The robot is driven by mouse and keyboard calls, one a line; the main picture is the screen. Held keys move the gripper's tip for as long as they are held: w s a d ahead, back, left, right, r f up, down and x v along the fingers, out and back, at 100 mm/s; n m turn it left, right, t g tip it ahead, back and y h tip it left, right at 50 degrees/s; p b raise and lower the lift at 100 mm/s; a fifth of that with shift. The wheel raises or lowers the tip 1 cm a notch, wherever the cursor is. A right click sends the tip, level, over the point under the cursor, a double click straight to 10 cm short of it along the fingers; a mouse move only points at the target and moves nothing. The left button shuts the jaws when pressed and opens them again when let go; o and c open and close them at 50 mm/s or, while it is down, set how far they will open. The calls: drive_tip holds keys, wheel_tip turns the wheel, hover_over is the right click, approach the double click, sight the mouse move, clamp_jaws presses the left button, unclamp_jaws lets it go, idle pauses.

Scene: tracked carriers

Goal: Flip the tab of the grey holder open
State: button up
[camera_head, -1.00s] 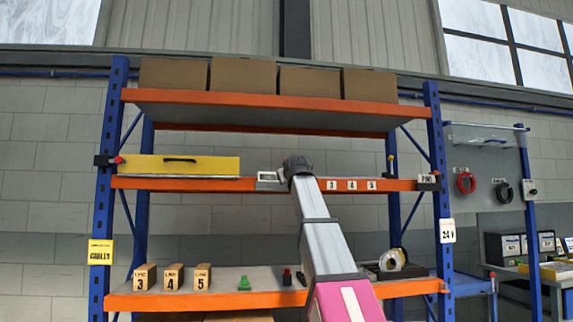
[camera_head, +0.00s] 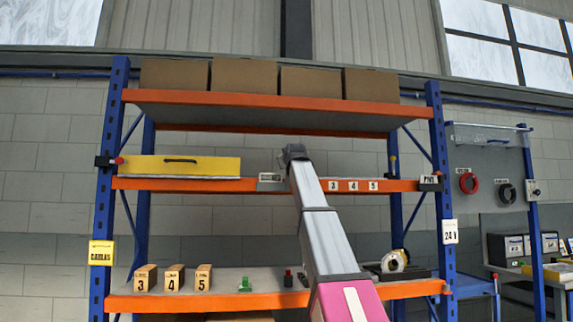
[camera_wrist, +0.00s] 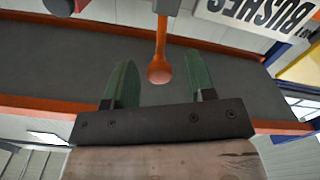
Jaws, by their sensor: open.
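A small grey holder with a white label (camera_head: 270,178) is on the front of the middle orange shelf beam, just left of my gripper (camera_head: 295,152). In the wrist view, my gripper (camera_wrist: 161,64) is open, with two green fingers apart. An orange stalk with a rounded end (camera_wrist: 159,72) shows in the gap between them, apart from both fingers. It comes down from a grey block (camera_wrist: 166,5) cut off by the top edge. I cannot tell for sure whether the stalk is the tab. My arm hides part of the beam.
A white sign reading BUSHES (camera_wrist: 262,12) is at upper right of the wrist view. A yellow case (camera_head: 180,167) lies on the middle shelf at left. Numbered blocks (camera_head: 174,278) and a white roll (camera_head: 394,261) stand on the lower shelf. Boxes (camera_head: 243,76) fill the top shelf.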

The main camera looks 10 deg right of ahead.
drive_tip(key=shift+w, duration=1.25)
drive_tip(key=c, duration=0.9)
drive_tip(key=shift+d+m, duration=0.3)
drive_tip(key=shift+m, duration=0.6)
drive_tip(key=shift+d+m, duration=0.3)
drive_tip(key=shift+m, duration=0.6)
drive_tip(key=o, duration=0.9)
drive_tip(key=shift+s, duration=0.1)
drive_tip(key=s, duration=1)
drive_tip(key=shift+s, duration=0.35)
drive_tip(key=shift+f, duration=0.1)
